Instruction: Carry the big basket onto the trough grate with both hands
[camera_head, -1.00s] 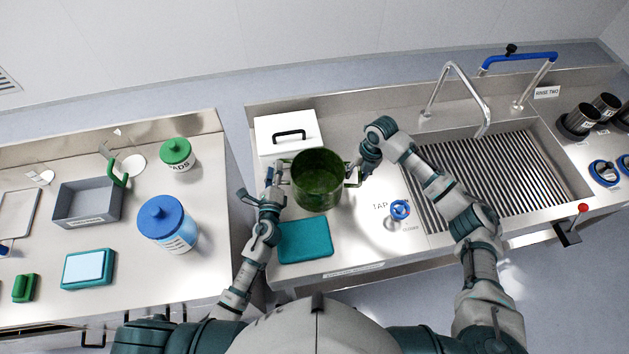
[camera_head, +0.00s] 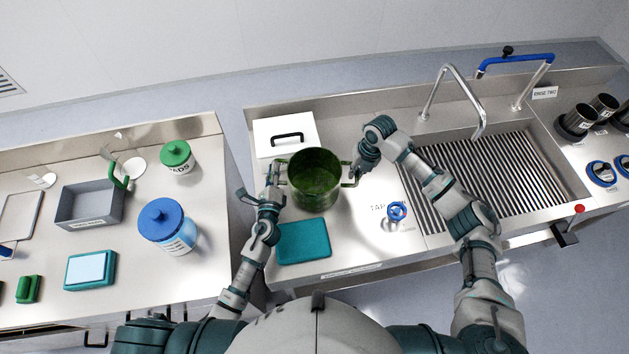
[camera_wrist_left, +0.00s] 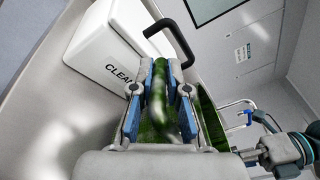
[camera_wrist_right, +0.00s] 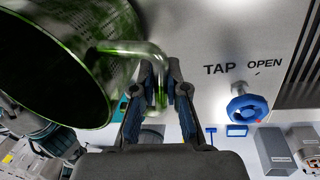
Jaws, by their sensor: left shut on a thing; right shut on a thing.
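The big basket (camera_head: 315,180) is a green round pot-like basket with a handle on each side, between my two grippers over the left part of the sink counter. My left gripper (camera_head: 274,176) is shut on its left handle, and the green handle shows between the fingers in the left wrist view (camera_wrist_left: 163,105). My right gripper (camera_head: 356,171) is shut on its right handle, which shows between the fingers in the right wrist view (camera_wrist_right: 158,85). The trough grate (camera_head: 490,175) is a slatted metal grate in the sink to the right. I cannot tell the basket's height above the counter.
A white box with a black handle (camera_head: 284,137) stands behind the basket. A teal mat (camera_head: 303,242) lies in front. A blue tap knob (camera_head: 397,210) sits between basket and trough. A faucet (camera_head: 462,95) arches over the trough's back. The grate's visible surface is clear.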

